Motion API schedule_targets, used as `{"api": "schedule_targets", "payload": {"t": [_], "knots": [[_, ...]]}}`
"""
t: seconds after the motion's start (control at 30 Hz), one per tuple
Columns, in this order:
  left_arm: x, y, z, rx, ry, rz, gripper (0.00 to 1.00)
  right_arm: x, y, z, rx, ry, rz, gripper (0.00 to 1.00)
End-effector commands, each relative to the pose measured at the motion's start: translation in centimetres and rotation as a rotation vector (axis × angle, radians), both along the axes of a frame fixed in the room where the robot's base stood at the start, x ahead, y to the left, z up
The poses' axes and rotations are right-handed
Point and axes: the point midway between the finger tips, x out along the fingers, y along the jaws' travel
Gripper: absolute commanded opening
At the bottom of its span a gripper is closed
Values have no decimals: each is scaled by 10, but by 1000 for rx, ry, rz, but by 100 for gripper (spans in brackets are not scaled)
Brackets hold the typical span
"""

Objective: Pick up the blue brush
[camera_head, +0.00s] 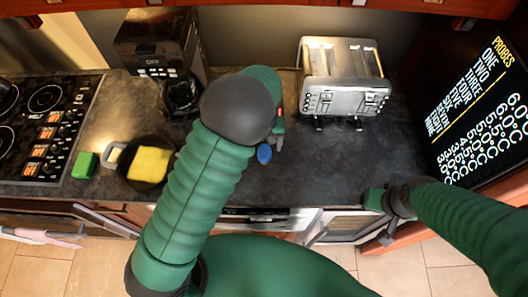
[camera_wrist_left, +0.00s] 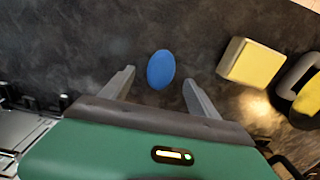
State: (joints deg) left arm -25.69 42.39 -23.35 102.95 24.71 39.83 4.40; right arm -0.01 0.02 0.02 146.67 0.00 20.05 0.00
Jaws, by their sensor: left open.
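The blue brush (camera_head: 264,153) shows as a small blue oval on the dark worktop, in front of the toaster and left of it. It also shows in the left wrist view (camera_wrist_left: 161,69), between and just beyond the fingertips. My left gripper (camera_head: 277,146) is beside the brush, partly hidden behind my own arm. In the left wrist view its fingers (camera_wrist_left: 158,80) are spread apart with nothing held. My right gripper (camera_head: 387,235) is at the counter's front edge on the right, small and unclear.
A silver toaster (camera_head: 343,79) stands at the back. A pan (camera_head: 149,180) with a yellow sponge (camera_head: 151,164), a green block (camera_head: 85,165) and a hob (camera_head: 45,128) are left. A coffee machine (camera_head: 160,45) stands back left. The worktop (camera_head: 325,165) is clear right of the brush.

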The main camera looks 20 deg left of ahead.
Motion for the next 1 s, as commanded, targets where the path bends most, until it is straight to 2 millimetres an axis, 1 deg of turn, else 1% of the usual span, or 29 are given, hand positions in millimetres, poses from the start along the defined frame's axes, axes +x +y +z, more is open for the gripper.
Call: {"api": "schedule_targets", "payload": {"t": [0.03, 0.17, 0.3, 0.4, 0.5, 0.67, 0.77, 1.0], "knots": [[-1, 0, -6, 2, 2, -1, 70, 0, 0, 2, 0, 0, 0, 77], [-1, 1, -18, 2, 0, 0, 70, 0, 0, 5, 0, 0, 0, 77], [1, 6, -41, 2, 3, 0, 70, 0, 0, 18, 0, 0, 0, 77], [2, 7, -59, 2, 1, 0, 70, 0, 0, 19, 0, 0, -1, 77], [2, 6, -66, 1, -1, -1, 70, 0, 0, 19, 0, 0, -1, 77], [2, 7, -66, 1, -2, -1, 70, 0, 0, 18, 0, 0, 0, 77], [2, 6, -66, 1, -2, -1, 58, 0, 0, 18, 0, 0, 0, 77], [2, 6, -66, 1, -2, -2, 27, 0, 0, 18, 0, 0, 0, 77]]}}
